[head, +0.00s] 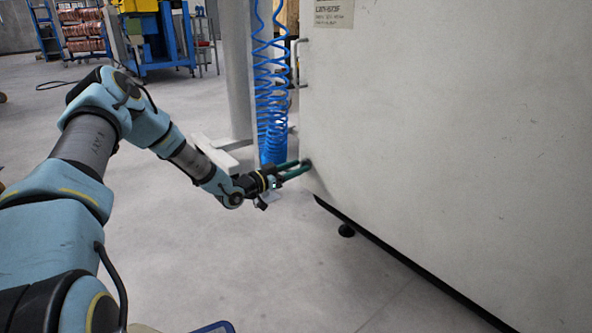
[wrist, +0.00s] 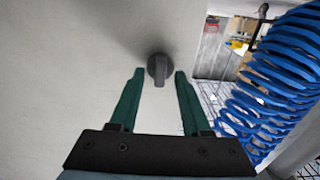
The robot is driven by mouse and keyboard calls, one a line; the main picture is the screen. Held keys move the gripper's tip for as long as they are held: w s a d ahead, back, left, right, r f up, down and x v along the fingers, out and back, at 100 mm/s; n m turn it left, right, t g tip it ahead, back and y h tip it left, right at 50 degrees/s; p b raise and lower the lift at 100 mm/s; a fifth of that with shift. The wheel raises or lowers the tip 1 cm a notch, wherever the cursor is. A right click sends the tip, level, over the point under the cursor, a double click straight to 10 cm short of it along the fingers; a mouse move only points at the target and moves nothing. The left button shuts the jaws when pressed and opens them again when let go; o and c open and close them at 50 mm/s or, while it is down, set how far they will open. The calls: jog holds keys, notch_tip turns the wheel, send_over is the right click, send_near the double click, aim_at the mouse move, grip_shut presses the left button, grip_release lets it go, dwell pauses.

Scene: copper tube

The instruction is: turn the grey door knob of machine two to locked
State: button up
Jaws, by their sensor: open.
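The grey door knob (wrist: 158,68) shows in the wrist view on a pale, flat machine panel (wrist: 70,70). Its grip bar points down in that picture, toward my gripper. My gripper (wrist: 159,73) is open, with one green finger on each side of the knob and a gap visible on both sides. In the head view my gripper (head: 305,164) reaches the lower left edge of the large white machine (head: 440,130). The knob is small and dark there, mostly hidden by the fingertips. I cannot tell whether a finger touches it.
A coiled blue hose (head: 270,90) hangs just left of the machine edge, close to my gripper; it also shows in the wrist view (wrist: 270,85). A grey post (head: 238,70) stands behind it. A metal handle (head: 296,62) is higher on the machine. Open floor lies below.

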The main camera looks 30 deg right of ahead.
grip_shut()
dwell(0.4)
